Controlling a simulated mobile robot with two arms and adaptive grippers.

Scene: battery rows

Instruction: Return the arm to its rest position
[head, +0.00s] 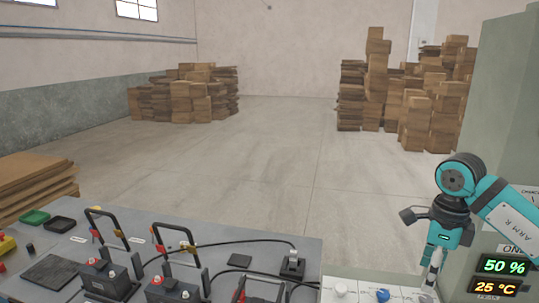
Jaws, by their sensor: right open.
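My right arm (497,205), teal and black and marked "ARM R", comes in from the right edge. My right gripper (431,279) points down over the right end of the workbench, beside a blue knob (383,296). It is open, and I see nothing held in it. Its tips are small and partly cut off by the bottom of the view. My left arm and left gripper are not in view.
The grey workbench (210,252) carries black batteries (108,277), upright black handles and cables. A display panel (503,267) reading 50 % and 25 °C stands close right of the gripper. Cardboard boxes (375,80) are stacked far back. The floor between is clear.

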